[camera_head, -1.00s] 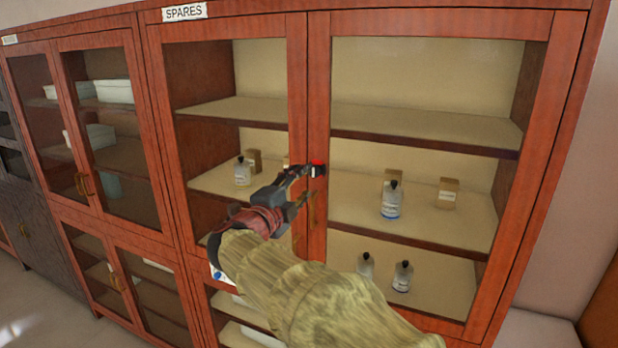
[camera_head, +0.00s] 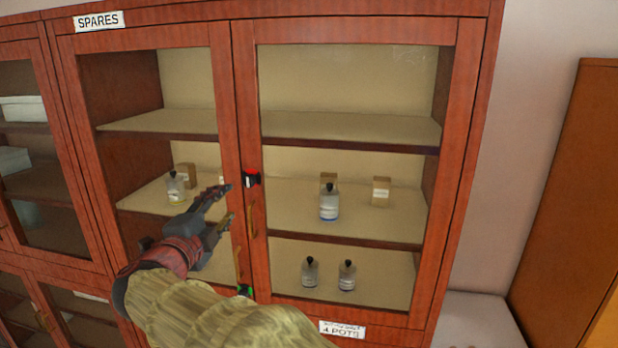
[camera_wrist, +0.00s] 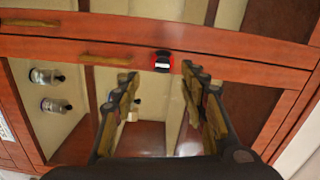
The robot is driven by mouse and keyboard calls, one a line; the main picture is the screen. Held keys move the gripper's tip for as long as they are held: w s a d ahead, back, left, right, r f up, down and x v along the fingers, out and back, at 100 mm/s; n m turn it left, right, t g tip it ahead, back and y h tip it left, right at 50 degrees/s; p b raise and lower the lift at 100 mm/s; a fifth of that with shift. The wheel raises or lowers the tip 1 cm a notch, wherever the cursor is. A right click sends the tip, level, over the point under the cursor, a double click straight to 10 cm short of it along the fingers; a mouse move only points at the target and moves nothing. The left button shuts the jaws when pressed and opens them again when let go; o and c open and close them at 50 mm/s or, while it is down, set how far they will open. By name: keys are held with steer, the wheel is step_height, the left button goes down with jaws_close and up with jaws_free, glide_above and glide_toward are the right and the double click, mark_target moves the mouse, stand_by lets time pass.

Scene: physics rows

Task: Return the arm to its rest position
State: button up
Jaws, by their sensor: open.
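My gripper (camera_head: 228,203) is open and empty in front of the middle of the red-brown SPARES cabinet (camera_head: 239,110). In the head view its fingers point up and right, by the edge where the two glass doors meet. In the wrist view my gripper (camera_wrist: 158,88) shows two spread fingers with nothing between them but the cabinet behind. A small black and red latch (camera_head: 251,179) sits on the door frame just right of my fingertips; it also shows in the wrist view (camera_wrist: 162,61). I cannot tell whether my fingers touch the door. Both doors look shut.
Brass handles (camera_head: 252,220) stand by the door seam near my gripper. Bottles (camera_head: 329,204) and small boxes (camera_head: 381,192) are on the shelves behind the glass. A brown panel (camera_head: 568,200) stands at the right, past a pale wall. Another cabinet (camera_head: 40,239) adjoins at the left.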

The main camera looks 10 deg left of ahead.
steer(key=s+a+f+n+g+y, duration=0.55)
steer(key=a+f+n+y, duration=0.3)
steer(key=a+n, duration=0.35)
steer(key=s+d+f+n+g+y, duration=0.2)
steer(key=s+d+f+n+g, duration=0.35)
steer(key=s+f, duration=0.2)
steer(key=s+d+f+n+g+h+b, duration=0.1)
steer(key=s+d+f+h, duration=0.2)
steer(key=d, duration=0.7)
steer(key=s+d+f+n+g+h+b, duration=0.1)
steer(key=s+d+f, duration=0.35)
steer(key=d, duration=0.65)
steer(key=s+d+f+n+g+h+b, duration=0.1)
steer(key=s+d+f+h, duration=0.2)
steer(key=d, duration=0.7)
steer(key=s+d+m+t+h+b, duration=0.1)
steer(key=s+d+m, duration=0.1)
steer(key=d, duration=0.8)
steer(key=s+d+m+h+b, duration=0.1)
steer(key=s+d, duration=0.4)
steer(key=d, duration=0.6)
steer(key=shift+d+m+t+h, duration=0.15)
steer(key=shift+m+t+h, duration=0.25)
steer(key=shift+m+h, duration=0.05)
steer(key=shift+s+f, duration=0.1)
